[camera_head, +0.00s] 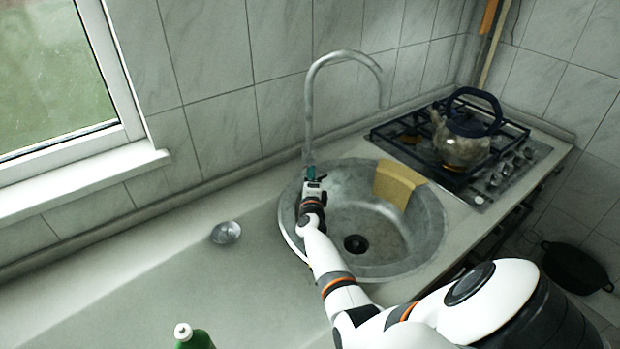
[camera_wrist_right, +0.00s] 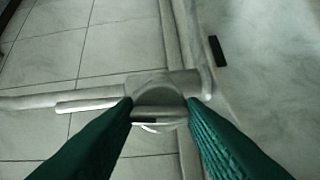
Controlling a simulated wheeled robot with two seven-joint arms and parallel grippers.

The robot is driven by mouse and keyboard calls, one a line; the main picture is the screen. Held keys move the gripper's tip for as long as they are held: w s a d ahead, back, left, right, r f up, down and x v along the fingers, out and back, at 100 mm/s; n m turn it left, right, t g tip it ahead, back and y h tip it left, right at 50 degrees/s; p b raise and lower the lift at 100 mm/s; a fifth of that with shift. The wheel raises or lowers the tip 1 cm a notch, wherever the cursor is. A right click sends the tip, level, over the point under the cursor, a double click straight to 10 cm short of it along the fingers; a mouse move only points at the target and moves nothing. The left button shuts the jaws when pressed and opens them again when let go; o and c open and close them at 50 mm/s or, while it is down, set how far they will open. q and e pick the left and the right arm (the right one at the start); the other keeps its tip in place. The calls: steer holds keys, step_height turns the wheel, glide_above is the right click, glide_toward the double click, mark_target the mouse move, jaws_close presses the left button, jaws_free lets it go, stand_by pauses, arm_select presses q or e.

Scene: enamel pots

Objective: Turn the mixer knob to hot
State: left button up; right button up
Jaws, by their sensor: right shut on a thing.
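The grey metal mixer tap (camera_head: 309,110) stands at the back rim of the round sink, its tall spout arching to the right. My right gripper (camera_head: 311,174) is at the foot of the tap. In the right wrist view its green fingers (camera_wrist_right: 160,104) are closed on the mixer knob (camera_wrist_right: 158,93), one on each side. A thin pale lever (camera_wrist_right: 88,105) extends to the left of the knob there. In the head view the knob is hidden behind the gripper. My left gripper is not in view.
A kettle (camera_head: 462,140) stands on the gas hob (camera_head: 505,165) to the right. A small metal dish (camera_head: 226,232) and a green bottle (camera_head: 194,338) are to the left.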

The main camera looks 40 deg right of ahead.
steer(key=n+p, duration=0.2)
steer(key=n, duration=0.7)
steer(key=shift+f, duration=0.1)
stand_by(0.6)
steer(key=o, duration=1)
steer(key=shift+p, duration=0.3)
steer(key=p+v, duration=0.6)
steer(key=v, duration=0.6)
steer(key=shift+p, duration=0.4)
